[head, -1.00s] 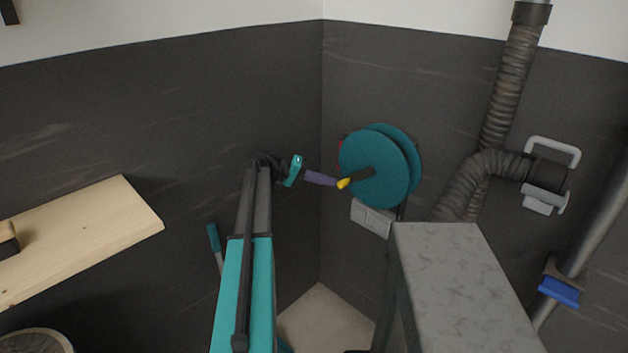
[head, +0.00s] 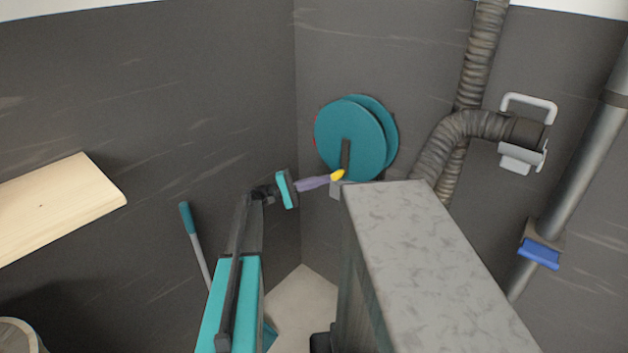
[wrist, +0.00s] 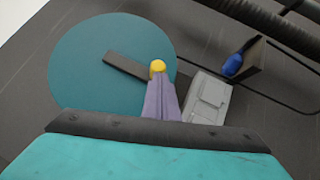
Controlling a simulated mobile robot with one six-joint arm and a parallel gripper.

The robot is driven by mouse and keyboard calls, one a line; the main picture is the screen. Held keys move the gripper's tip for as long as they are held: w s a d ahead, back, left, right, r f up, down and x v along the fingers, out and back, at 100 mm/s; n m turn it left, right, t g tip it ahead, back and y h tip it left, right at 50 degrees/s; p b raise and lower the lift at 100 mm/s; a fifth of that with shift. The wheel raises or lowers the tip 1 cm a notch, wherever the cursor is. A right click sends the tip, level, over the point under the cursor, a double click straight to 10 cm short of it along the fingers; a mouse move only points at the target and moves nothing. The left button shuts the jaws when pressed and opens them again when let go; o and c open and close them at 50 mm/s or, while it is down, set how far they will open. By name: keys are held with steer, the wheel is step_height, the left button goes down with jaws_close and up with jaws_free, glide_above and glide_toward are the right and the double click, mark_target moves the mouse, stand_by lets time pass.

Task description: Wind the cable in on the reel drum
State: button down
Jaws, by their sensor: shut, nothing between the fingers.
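The reel drum (head: 345,120) is a pair of teal discs on the dark wall. Its dark crank arm (head: 346,153) points down from the hub to a yellow knob (head: 337,175). My gripper (head: 326,180) has its purple fingers shut, with the tips at the knob and nothing held between them. In the wrist view, the fingers (wrist: 161,88) reach up to the yellow knob (wrist: 157,67) at the end of the crank (wrist: 125,64). A thin black line (wrist: 285,75), possibly the cable, runs right of the drum; I cannot tell where it ends.
A grey stone-topped block (head: 430,250) stands close right of my arm, below the drum. A ribbed hose (head: 470,125) and a pipe with a blue part (head: 540,253) are at the right. A wooden shelf (head: 60,205) is at the left, near a teal-handled tool (head: 187,218).

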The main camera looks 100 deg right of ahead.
steer(key=s+a+n+g+h+b, duration=0.3)
steer(key=s+a+n+h+b, duration=0.1)
steer(key=s+a+n+b, duration=0.1)
steer(key=shift+s+a+r+n, duration=0.3)
steer(key=shift+s+a+n, duration=0.6)
steer(key=shift+a, duration=0.25)
steer(key=w+a+f+b, duration=0.1)
steer(key=w+f+b, duration=0.2)
steer(key=w+f, duration=0.5)
steer(key=shift+w+f, duration=0.4)
steer(key=shift+f, duration=0.5)
